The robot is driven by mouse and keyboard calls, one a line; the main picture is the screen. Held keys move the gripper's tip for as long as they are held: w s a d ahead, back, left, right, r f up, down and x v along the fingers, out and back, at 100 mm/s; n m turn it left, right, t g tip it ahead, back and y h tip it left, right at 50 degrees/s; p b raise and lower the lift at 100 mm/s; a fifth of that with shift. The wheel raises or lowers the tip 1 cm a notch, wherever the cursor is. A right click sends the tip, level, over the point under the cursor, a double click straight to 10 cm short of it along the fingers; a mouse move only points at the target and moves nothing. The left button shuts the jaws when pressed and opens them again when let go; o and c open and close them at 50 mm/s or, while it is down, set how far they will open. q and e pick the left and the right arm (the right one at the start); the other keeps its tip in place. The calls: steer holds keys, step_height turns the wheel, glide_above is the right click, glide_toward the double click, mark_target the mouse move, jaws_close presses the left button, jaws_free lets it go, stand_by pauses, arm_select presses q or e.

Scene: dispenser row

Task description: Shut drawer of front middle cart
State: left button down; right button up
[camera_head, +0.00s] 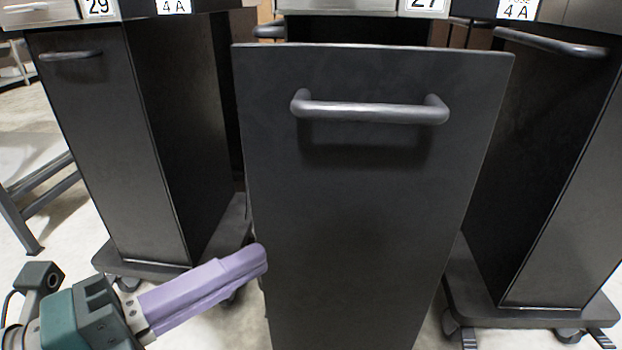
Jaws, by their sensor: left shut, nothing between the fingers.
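The front middle cart's drawer (370,220) fills the centre of the head view as a tall dark front panel. It stands well forward of the carts on either side, so it is pulled out. A grey bar handle (370,110) runs across its upper part. My left gripper (262,258) is at the lower left, shut and empty, its purple fingers pointing at the panel's left edge. I cannot tell whether the fingertips touch the panel. The cart body behind is mostly hidden by the panel. My right gripper is not in view.
A dark cart (90,150) labelled 29 stands at the left on a wheeled base. Another dark cart (560,170) with a handle stands at the right, also on wheels. A grey metal frame (40,195) is at the far left. Pale floor shows between them.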

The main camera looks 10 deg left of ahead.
mark_target(318, 202)
arm_select(q)
steer(key=w+d, duration=0.1)
steer(key=w, duration=0.1)
steer(key=w+d+b, duration=0.1)
steer(key=w, duration=0.1)
steer(key=w+d, duration=0.1)
steer(key=w, duration=0.1)
steer(key=shift+w+d+f+b, duration=0.1)
steer(key=shift+w+b, duration=0.05)
steer(key=shift+b, duration=0.15)
steer(key=shift+w, duration=0.45)
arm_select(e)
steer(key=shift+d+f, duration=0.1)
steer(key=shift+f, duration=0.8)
arm_select(q)
steer(key=shift+w, duration=0.1)
